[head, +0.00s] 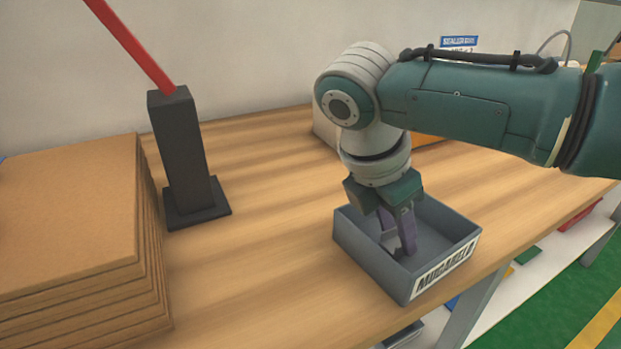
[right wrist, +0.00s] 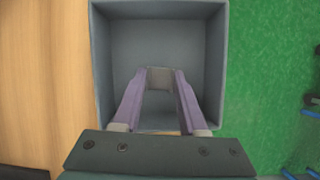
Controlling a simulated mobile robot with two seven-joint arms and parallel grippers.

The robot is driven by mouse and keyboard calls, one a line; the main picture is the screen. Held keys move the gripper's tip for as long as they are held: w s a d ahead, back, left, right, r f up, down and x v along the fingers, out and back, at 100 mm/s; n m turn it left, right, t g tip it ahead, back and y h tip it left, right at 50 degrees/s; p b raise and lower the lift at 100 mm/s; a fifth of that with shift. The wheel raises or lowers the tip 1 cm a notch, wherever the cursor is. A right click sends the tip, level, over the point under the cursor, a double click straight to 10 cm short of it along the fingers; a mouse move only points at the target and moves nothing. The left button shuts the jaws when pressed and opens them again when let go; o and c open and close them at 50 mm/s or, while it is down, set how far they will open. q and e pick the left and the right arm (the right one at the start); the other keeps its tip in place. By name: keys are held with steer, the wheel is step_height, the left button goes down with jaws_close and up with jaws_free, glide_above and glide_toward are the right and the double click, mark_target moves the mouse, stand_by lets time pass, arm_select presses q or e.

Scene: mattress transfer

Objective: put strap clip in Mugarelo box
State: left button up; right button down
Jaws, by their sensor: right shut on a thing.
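The grey open box (head: 370,252) stands near the table's front edge, with a partly readable dark-on-white label on its front side. In the right wrist view the box (right wrist: 216,55) lies under my gripper and its visible floor looks empty. My right gripper (head: 398,248) points down into the box opening. In the right wrist view the purple fingers (right wrist: 161,80) are shut on a small grey-brown piece, which I take as the strap clip (right wrist: 160,76). The clip cannot be made out in the head view. My left gripper is not in view.
A stack of brown cardboard sheets (head: 75,220) lies at the left. A black post on a base (head: 182,155) with a red bar stands beside it. A pale bin (head: 325,128) sits behind my right arm. Bare table (head: 265,235) lies between post and box.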

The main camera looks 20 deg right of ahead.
steer(key=shift+f, duration=0.1)
steer(key=shift+c, duration=2.3)
jaws_free()
